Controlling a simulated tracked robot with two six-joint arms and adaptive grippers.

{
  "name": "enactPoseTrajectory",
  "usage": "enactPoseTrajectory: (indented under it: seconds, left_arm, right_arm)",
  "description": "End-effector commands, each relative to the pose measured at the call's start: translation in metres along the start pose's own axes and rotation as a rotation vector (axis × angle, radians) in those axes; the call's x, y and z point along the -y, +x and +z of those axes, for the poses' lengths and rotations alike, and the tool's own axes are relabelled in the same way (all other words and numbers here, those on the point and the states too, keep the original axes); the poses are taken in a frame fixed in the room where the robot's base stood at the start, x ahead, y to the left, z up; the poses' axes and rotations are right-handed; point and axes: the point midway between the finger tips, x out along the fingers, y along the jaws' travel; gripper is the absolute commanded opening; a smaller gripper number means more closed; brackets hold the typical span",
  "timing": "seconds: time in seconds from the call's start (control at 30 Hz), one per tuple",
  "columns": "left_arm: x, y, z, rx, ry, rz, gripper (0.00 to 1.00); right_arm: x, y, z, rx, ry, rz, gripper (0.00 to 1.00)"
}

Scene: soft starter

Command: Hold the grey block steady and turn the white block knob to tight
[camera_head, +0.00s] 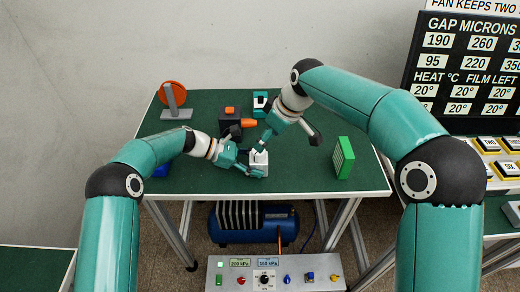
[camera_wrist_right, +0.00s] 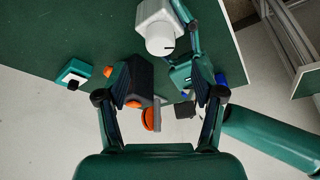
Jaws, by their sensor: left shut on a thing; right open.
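A pale grey-white block (camera_head: 258,168) stands near the table's front middle, with a round white knob (camera_head: 259,152) on it. My right gripper (camera_head: 286,143) is open and empty, above and to the right of the block. Its two fingers (camera_wrist_right: 162,88) are spread, apart from the knob.
A dark block with orange parts (camera_head: 231,122) stands behind the left gripper. A white-and-teal block (camera_head: 260,98), an orange disc on a grey stand (camera_head: 176,112) and a green box (camera_head: 343,158) are around it. The table's right front is clear.

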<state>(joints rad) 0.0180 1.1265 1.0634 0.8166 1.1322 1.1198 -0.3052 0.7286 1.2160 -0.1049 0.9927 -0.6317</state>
Motion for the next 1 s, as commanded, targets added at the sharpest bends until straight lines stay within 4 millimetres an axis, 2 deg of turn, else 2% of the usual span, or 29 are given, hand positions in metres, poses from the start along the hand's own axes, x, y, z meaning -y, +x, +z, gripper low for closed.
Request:
enactPoseTrajectory:
  seconds: [0.1,0.33,0.5,0.77,0.83,1.0]
  left_arm:
    - [0.0,0.0,0.0,0.0,0.0,0.001,0.39]
    - [0.0,0.0,0.0,0.0,0.0,0.001,0.39]
    - [0.0,0.0,0.0,0.0,0.0,0.001,0.39]
    - [0.0,0.0,0.0,0.0,0.0,0.001,0.39]
    - [0.0,0.0,0.0,0.0,0.0,0.001,0.39]
    - [0.0,0.0,0.0,0.0,0.0,0.001,0.39]
  right_arm:
    - [0.001,0.025,0.001,0.003,0.0,-0.003,0.68]
    - [0.0,0.06,0.0,0.001,-0.001,-0.001,0.68]
    - [0.0,0.071,0.0,0.0,-0.001,-0.001,0.68]
    - [0.0,0.072,0.0,-0.001,-0.001,0.0,0.68]
    - [0.0,0.072,0.0,-0.001,-0.001,0.0,0.61]
    - [0.0,0.072,0.0,-0.001,-0.001,0.0,0.33]
